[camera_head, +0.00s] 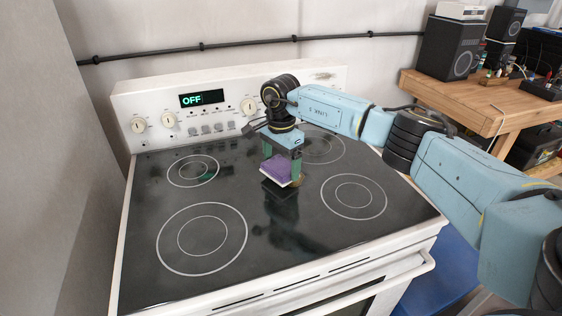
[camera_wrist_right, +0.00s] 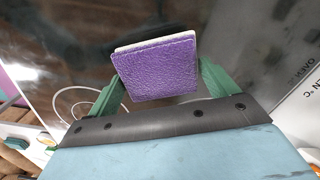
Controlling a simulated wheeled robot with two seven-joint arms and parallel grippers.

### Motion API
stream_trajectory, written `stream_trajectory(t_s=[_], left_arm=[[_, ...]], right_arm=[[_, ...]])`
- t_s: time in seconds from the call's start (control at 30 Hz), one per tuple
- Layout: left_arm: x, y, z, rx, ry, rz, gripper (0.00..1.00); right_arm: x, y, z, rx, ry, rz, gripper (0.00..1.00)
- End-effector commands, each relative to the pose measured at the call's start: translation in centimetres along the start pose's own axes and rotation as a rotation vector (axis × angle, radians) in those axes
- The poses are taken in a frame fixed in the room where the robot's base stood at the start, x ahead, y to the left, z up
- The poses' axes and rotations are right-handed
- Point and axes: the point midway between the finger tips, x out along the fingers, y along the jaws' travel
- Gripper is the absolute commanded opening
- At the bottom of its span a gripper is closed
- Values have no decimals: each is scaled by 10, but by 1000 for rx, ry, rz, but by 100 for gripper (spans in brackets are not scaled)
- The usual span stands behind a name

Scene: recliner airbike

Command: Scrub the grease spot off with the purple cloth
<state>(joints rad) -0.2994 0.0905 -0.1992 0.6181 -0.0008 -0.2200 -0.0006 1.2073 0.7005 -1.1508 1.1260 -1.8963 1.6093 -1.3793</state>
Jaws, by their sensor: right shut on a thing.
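The purple cloth (camera_head: 276,169) is a small square pad with a pale underside. My right gripper (camera_head: 281,165) is shut on it, with green fingers on either side, low over the middle of the black glass cooktop (camera_head: 265,225). In the right wrist view the purple cloth (camera_wrist_right: 156,68) sits between the fingers of my right gripper (camera_wrist_right: 160,85). I cannot tell whether the cloth touches the glass. My left gripper is out of view.
The stove's back panel (camera_head: 225,112) with knobs and an "OFF" display stands close behind my right gripper. A wooden bench (camera_head: 485,105) with speakers is at the right. The front and left of the cooktop are clear.

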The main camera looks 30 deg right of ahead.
Motion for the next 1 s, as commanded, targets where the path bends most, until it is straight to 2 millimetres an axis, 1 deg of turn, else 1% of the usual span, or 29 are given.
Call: stream_trajectory(t_s=[0.27,0.6,1.0], left_arm=[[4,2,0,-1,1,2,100],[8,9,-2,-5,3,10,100],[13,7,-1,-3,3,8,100]], right_arm=[[6,0,0,0,0,0,63],[12,0,0,0,0,0,63],[20,0,0,0,0,0,63]])
